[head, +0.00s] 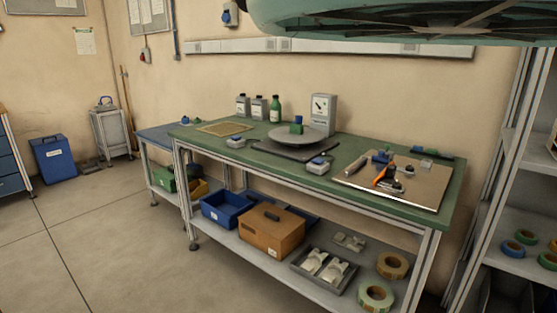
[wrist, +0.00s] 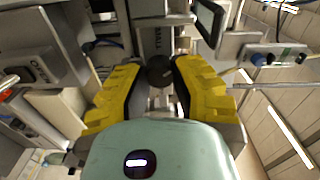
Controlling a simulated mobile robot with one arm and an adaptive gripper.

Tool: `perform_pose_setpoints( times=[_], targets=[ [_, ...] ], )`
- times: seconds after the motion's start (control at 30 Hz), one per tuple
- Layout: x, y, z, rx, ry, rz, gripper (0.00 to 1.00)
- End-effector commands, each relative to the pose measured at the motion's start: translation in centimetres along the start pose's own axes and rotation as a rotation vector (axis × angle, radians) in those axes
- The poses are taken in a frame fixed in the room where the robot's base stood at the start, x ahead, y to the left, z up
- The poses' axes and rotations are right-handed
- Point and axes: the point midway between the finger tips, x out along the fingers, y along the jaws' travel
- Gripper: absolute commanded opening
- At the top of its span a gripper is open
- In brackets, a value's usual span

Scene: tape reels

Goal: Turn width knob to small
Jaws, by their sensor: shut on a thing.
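In the wrist view, my gripper (wrist: 157,66) has two yellow ribbed fingers, one on each side of a small dark round knob (wrist: 159,76). The fingers are closed on the knob, which sits on the front of a grey machine (wrist: 150,8). The picture is too small to read the knob's setting or to be sure of its label. The teal gripper body hides the lower middle of this view. The head view shows neither my gripper nor this knob clearly.
In the wrist view, a grey box (wrist: 32,62) stands close at the left and a bracket with a dark part (wrist: 257,54) at the right. The head view shows a green-topped workbench (head: 215,146), a shelf rack (head: 511,210) at the right and open floor (head: 90,220).

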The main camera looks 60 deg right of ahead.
Motion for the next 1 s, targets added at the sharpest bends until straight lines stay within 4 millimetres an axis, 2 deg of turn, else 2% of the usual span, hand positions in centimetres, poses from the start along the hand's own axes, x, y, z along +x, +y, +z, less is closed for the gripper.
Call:
perform_pose_setpoints(
  times=[0.03,0.6,1.0],
  targets=[
    [0.12,0.47,0.33,-0.047,-0.006,-0.006,0.0],
    [0.14,0.61,0.42,-0.577,-0.009,-0.005,0.0],
    [0.17,0.41,0.37,-0.824,-0.01,-0.003,0.0]
  ],
)
